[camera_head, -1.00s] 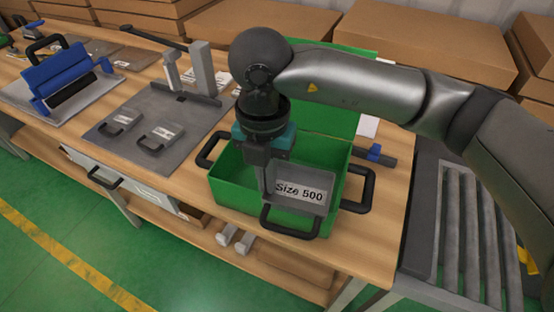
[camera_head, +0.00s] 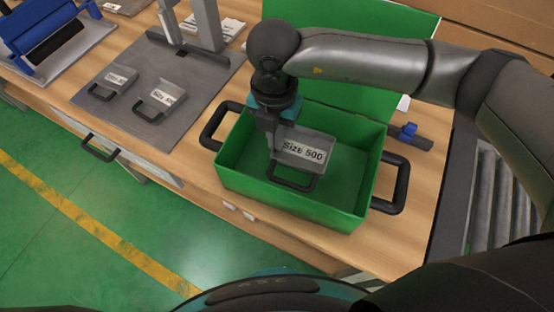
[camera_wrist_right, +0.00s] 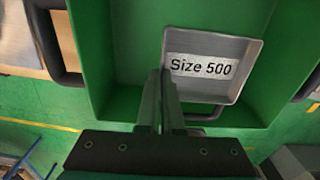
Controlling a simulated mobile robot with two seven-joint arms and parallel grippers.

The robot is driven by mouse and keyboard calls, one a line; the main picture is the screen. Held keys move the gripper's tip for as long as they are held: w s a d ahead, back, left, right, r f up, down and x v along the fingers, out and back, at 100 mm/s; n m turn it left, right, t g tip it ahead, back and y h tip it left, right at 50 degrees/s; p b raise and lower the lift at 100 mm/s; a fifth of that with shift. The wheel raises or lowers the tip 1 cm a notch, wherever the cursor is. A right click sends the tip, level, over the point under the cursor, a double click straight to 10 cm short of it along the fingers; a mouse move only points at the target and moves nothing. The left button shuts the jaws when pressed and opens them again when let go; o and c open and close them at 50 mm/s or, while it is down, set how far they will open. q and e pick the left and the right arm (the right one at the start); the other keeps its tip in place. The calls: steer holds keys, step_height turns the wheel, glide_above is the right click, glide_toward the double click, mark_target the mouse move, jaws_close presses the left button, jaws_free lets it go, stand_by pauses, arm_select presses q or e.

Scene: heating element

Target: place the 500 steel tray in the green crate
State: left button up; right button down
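The grey steel tray labelled "Size 500" (camera_head: 308,146) is inside the open green crate (camera_head: 290,202), within its walls, with its black handle toward the front. It also shows in the right wrist view (camera_wrist_right: 212,66), over the crate's green floor. Whether it touches the floor is hard to tell. My right gripper (camera_head: 272,148) points down into the crate at the tray's left edge. Its fingers (camera_wrist_right: 160,92) are close together with the tray's side wall between them. My left gripper is not in view.
Two smaller labelled trays (camera_head: 163,97) lie on a grey plate (camera_head: 200,92) to the left. A blue-and-grey device (camera_head: 45,38) stands farther left. Cardboard boxes line the back.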

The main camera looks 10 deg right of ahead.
glide_above(276, 169)
step_height(276, 169, down, 6)
steer(key=shift+r+b, duration=0.1)
steer(key=shift+b, duration=0.2)
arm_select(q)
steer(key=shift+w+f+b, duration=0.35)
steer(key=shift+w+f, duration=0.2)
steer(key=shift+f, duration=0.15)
arm_select(e)
steer(key=shift+a+f, duration=0.1)
steer(key=shift+f, duration=1.7)
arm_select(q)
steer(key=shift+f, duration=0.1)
arm_select(e)
steer(key=shift+f, duration=0.1)
steer(key=c, duration=1.1)
jaws_free()
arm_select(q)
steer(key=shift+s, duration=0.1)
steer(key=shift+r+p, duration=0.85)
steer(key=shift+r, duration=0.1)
arm_select(e)
step_height(276, 169, up, 12)
steer(key=shift+r, duration=0.1)
